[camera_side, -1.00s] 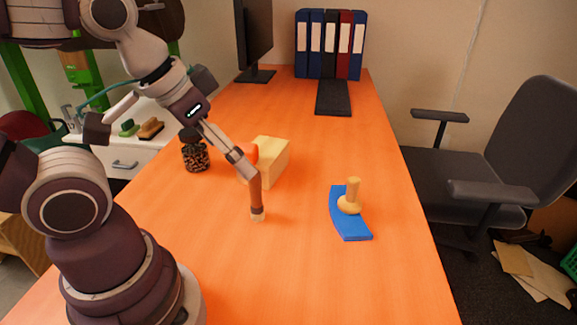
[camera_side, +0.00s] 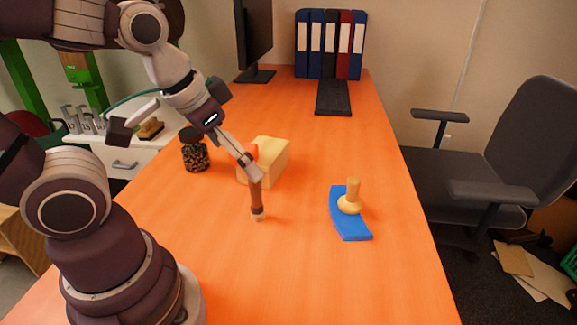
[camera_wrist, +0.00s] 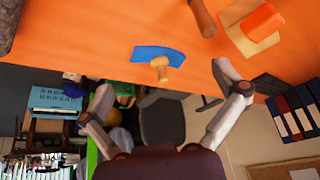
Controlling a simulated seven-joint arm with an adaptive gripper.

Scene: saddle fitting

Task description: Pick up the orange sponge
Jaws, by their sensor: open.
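The orange sponge (camera_side: 250,152) is at the left side of a pale yellow block (camera_side: 270,163), partly hidden behind my gripper in the side view. In the wrist view the orange sponge (camera_wrist: 264,19) appears against the yellow block (camera_wrist: 240,38) at upper right, beyond the right finger. My gripper (camera_side: 252,168) is in front of the block in the side view. In the wrist view its fingers (camera_wrist: 163,80) are wide apart with nothing seen gripped. A brown handle-like piece (camera_side: 257,200) shows just below the fingers in the side view; I cannot tell whether they touch.
A blue curved piece (camera_side: 341,222) with a wooden peg-shaped object (camera_side: 351,198) on it lies to the right. A dark patterned jar (camera_side: 195,156) stands left of the block. A keyboard (camera_side: 333,97), monitor (camera_side: 256,40) and binders (camera_side: 330,45) are at the back. The front desk is clear.

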